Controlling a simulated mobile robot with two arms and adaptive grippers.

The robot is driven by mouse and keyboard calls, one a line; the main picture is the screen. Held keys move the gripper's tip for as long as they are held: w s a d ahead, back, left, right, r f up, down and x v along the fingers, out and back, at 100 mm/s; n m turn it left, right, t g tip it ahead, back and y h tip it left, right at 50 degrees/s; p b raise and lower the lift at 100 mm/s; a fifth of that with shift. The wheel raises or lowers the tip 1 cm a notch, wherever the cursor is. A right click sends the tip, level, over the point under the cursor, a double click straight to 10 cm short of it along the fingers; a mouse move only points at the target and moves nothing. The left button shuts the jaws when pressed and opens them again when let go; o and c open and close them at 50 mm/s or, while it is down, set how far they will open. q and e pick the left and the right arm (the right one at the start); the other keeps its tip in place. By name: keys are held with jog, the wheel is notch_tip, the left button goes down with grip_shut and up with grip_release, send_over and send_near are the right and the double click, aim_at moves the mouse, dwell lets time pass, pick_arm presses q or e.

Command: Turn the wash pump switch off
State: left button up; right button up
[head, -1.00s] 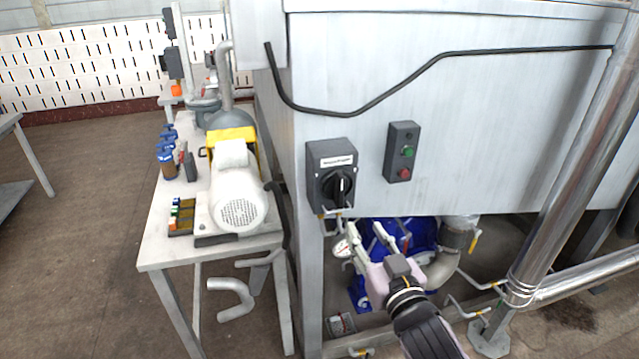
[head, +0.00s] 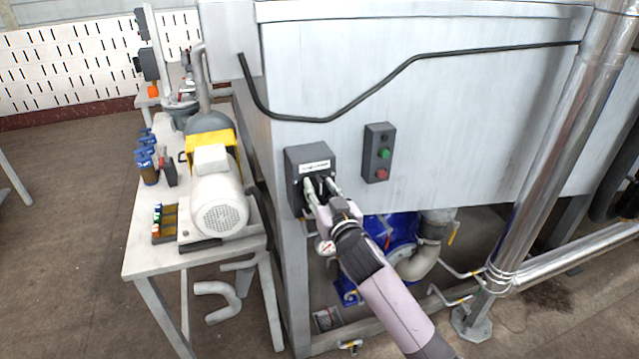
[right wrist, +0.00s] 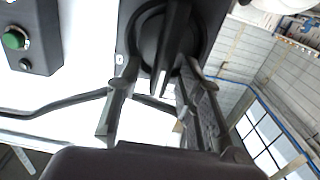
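The wash pump switch (head: 295,164) is a dark grey box with a white label and a black rotary knob, on the front of the metal tank. My right gripper (head: 322,188) is at the switch and partly hides the knob. In the right wrist view the round black knob (right wrist: 150,35) has a raised handle (right wrist: 175,40). My right gripper's fingers (right wrist: 160,72) are apart, one on each side of the handle. A gap shows on the left side; the right finger is close to the handle, and contact cannot be told. My left gripper is not in view.
A black cable (head: 330,118) runs above. A blue pump (head: 395,238) sits below the tank. A table (head: 150,255) with a motor (head: 217,195) stands left. A steel pipe (head: 545,150) stands right.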

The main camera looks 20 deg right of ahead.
jog(key=shift+w, duration=0.55)
jog(key=shift+c, duration=0.5)
grip_shut()
